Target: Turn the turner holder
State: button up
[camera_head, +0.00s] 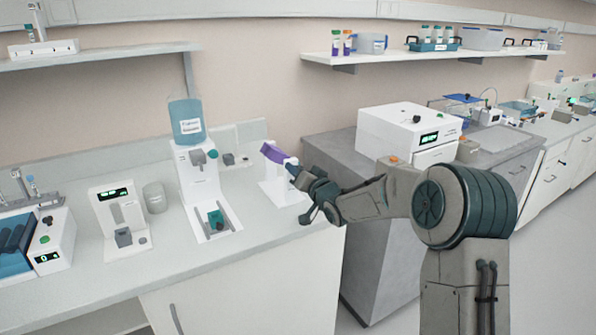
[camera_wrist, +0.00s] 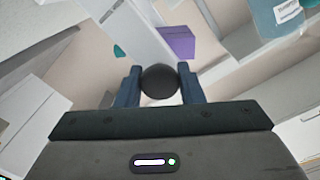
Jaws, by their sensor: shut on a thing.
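The turner holder appears to be the white stand (camera_head: 272,190) near the right end of the left counter. A purple piece (camera_head: 275,153) sits tilted at its top, and this piece also shows in the wrist view (camera_wrist: 177,42). My gripper (camera_head: 294,172) is at the stand's right side. In the wrist view my gripper (camera_wrist: 159,84) is shut on a dark round knob (camera_wrist: 159,80), with one blue finger on each side. What joins the knob to the stand is hidden behind it.
A white dispenser (camera_head: 199,180) with a blue bottle (camera_head: 186,121) stands left of the turner holder. A small device (camera_head: 118,212) and a jar (camera_head: 154,198) are farther left. A grey bench with a white machine (camera_head: 408,132) is to the right.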

jog(key=shift+s+f+m+p, duration=0.15)
jog(key=shift+m+p, duration=0.5)
jog(key=shift+m, duration=2.15)
jog(key=o, duration=0.8)
jog(key=shift+a, duration=0.1)
jog(key=shift+d, duration=0.2)
jog(key=b+v, duration=0.1)
jog(key=v, duration=1.2)
jog(key=shift+s+d, duration=0.1)
jog(key=shift+s, duration=0.2)
